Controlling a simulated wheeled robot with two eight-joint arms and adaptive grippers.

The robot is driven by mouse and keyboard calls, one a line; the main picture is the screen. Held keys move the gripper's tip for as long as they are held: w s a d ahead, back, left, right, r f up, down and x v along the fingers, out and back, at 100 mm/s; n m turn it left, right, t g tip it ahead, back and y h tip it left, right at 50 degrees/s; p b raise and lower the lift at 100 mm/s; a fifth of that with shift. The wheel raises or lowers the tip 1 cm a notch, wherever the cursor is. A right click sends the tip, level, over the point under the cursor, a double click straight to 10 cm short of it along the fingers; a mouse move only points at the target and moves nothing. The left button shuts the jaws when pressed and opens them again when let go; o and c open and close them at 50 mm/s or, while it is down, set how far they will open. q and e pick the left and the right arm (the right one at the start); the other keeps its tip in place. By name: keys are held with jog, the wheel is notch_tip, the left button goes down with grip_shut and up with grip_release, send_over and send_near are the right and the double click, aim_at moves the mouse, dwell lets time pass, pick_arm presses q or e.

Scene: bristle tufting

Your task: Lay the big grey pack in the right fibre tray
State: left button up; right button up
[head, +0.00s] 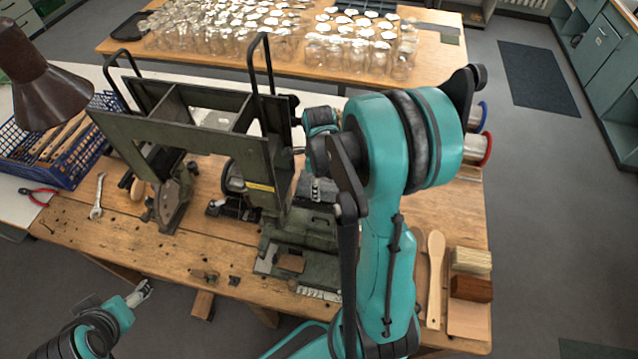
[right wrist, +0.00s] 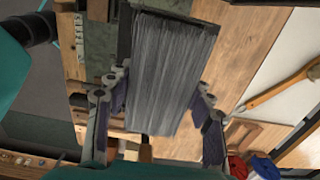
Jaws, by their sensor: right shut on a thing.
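The big grey pack (right wrist: 172,70) is a long bundle of grey fibres and fills the middle of the right wrist view. My right gripper (right wrist: 163,98) is shut on it, with one finger along each long side. In the head view my right arm covers most of that area, so the grip does not show clearly there. My left gripper (head: 141,293) is low at the left, in front of the bench edge and away from the pack; its jaw opening is too small to judge. I cannot make out the right fibre tray for certain.
A dark green machine (head: 262,187) with tall handles stands mid-bench. Spools (head: 480,150), a wooden paddle (head: 436,275) and blocks (head: 470,288) are right. Jars crowd the rear table (head: 440,75).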

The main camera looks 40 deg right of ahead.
jog(key=shift+f+b, duration=0.45)
jog(key=shift+f, duration=0.05)
jog(key=o, duration=1.6)
jog(key=shift+r, duration=0.15)
jog(key=shift+r+p, duration=3)
jog(key=shift+r, duration=0.95)
jog(key=shift+f, duration=0.1)
